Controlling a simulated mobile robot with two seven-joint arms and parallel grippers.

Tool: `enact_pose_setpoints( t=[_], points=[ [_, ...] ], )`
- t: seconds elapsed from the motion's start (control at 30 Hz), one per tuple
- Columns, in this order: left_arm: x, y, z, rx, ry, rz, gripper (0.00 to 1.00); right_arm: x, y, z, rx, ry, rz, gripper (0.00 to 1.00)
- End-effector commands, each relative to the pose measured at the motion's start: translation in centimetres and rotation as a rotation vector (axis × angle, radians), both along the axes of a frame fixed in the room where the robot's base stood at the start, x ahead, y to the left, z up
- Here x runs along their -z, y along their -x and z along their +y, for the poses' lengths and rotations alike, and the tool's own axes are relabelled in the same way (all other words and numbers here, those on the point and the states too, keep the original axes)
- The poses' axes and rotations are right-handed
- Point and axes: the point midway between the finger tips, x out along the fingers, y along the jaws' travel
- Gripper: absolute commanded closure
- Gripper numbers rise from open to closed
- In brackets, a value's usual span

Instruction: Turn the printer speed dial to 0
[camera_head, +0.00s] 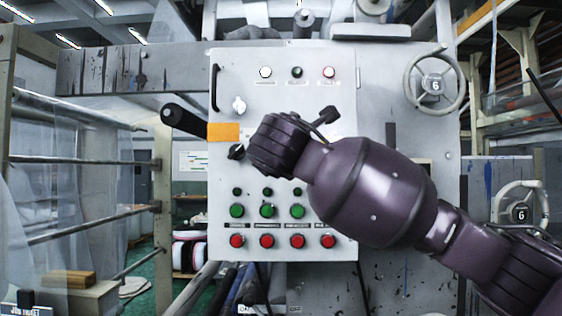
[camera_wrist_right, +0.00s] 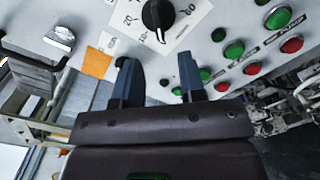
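In the right wrist view a black dial (camera_wrist_right: 157,15) sits on a white scale plate (camera_wrist_right: 185,12) with printed numbers. Its white pointer mark faces the lower part of the picture, towards my gripper. My right gripper (camera_wrist_right: 158,62) is open and empty. Its two dark fingers are apart, with the dial beyond the fingertips and not between them. In the head view my right arm and wrist cover this dial, and the fingers cannot be made out. My left gripper is not in view.
The grey control panel (camera_head: 225,200) carries green buttons (camera_head: 237,210), red buttons (camera_head: 237,241) and an orange label (camera_head: 223,132). A smaller black knob (camera_head: 237,152) lies below the label. A black handle (camera_head: 185,120) juts out at the left. A handwheel (camera_head: 434,85) stands right.

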Motion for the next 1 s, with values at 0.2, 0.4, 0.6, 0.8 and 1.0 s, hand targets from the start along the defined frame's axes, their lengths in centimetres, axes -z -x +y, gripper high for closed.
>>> enact_pose_setpoints(
  t=[0.2,0.4,0.6,0.8,1.0],
  points=[
    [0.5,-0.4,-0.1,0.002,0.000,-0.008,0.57,0.1,3.0,0.0,-0.001,0.000,-0.001,0.63],
    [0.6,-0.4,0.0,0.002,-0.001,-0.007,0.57,0.0,3.9,0.0,0.000,0.000,0.000,0.63],
    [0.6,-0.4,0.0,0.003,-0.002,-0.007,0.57,0.0,3.9,0.0,0.001,0.000,0.001,0.63],
    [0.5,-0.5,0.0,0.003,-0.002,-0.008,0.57,0.0,3.9,0.0,0.000,0.000,0.000,0.63],
    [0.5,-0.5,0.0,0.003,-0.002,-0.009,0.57,-0.1,3.9,0.1,-0.009,-0.052,-0.004,0.63]
  ],
)
